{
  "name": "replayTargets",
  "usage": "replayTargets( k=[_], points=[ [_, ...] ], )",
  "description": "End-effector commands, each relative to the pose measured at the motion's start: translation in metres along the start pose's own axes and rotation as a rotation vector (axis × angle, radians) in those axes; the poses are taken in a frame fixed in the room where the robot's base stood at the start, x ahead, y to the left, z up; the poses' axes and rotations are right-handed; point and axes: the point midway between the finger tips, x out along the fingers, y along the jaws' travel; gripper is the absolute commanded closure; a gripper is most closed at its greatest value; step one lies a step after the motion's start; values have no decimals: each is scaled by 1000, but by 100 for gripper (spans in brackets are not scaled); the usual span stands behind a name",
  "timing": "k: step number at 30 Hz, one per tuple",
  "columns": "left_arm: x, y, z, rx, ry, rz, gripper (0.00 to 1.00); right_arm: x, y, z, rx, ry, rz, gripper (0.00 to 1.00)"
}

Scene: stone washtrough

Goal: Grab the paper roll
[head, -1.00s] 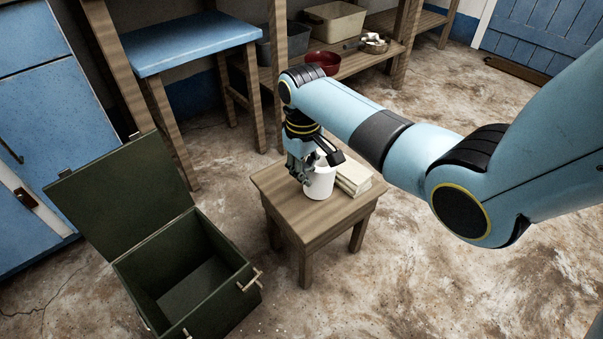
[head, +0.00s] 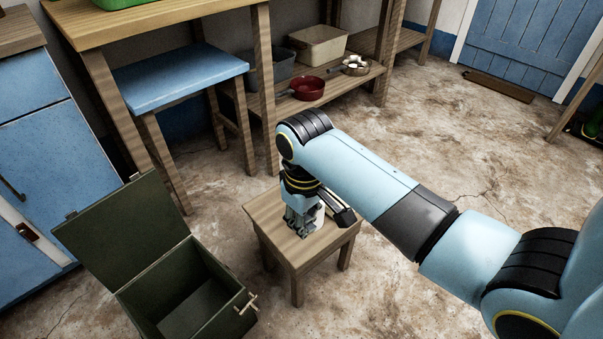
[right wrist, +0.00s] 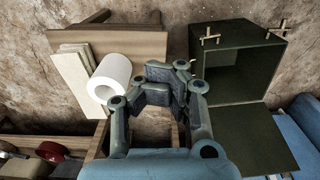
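The white paper roll (right wrist: 110,77) lies over the wooden stool in the right wrist view, beside my right gripper (right wrist: 160,85) and to its left. It is not between the fingers. In the head view my right gripper (head: 300,220) is low at the stool top and covers most of the roll (head: 320,214). The finger pads look close together, but whether they meet is unclear. My left gripper is in neither view.
The small stool (head: 262,213) stands on open floor. Pale books (right wrist: 73,82) lie by the roll. A dark green open chest (head: 190,300) is at its left. A blue-topped table (head: 180,75) and a shelf with a red pan (head: 307,88) stand behind.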

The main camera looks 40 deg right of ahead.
Motion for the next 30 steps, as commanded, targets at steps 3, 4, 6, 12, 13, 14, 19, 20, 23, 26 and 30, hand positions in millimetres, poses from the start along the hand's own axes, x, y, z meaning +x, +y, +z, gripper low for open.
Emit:
replayTargets(
  k=[3, 4, 6, 12, 13, 14, 19, 20, 23, 26, 30],
  points=[
    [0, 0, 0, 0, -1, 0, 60, 0, 0, 0, 0, 0, 0, 100],
    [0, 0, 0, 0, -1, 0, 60, 0, 0, 0, 0, 0, 0, 100],
    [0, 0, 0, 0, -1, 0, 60, 0, 0, 0, 0, 0, 0, 100],
    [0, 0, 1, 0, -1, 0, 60, 0, 0, 0, 0, 0, 1, 97],
    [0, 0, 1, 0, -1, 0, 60, 0, 0, 0, 0, 1, 1, 93],
    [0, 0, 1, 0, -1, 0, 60, 0, 0, 0, 0, 1, 1, 89],
    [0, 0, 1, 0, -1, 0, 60, 0, 0, 0, 0, 1, 1, 67],
    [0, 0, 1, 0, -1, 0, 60, 0, 0, 0, 0, 1, 1, 63],
    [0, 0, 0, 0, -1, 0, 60, 0, 0, 0, 0, 1, 1, 50],
    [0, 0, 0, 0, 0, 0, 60, 0, 0, 0, 0, 1, 1, 37],
    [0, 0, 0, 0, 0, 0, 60, 0, 0, 0, 0, 1, 1, 20]
  ],
)
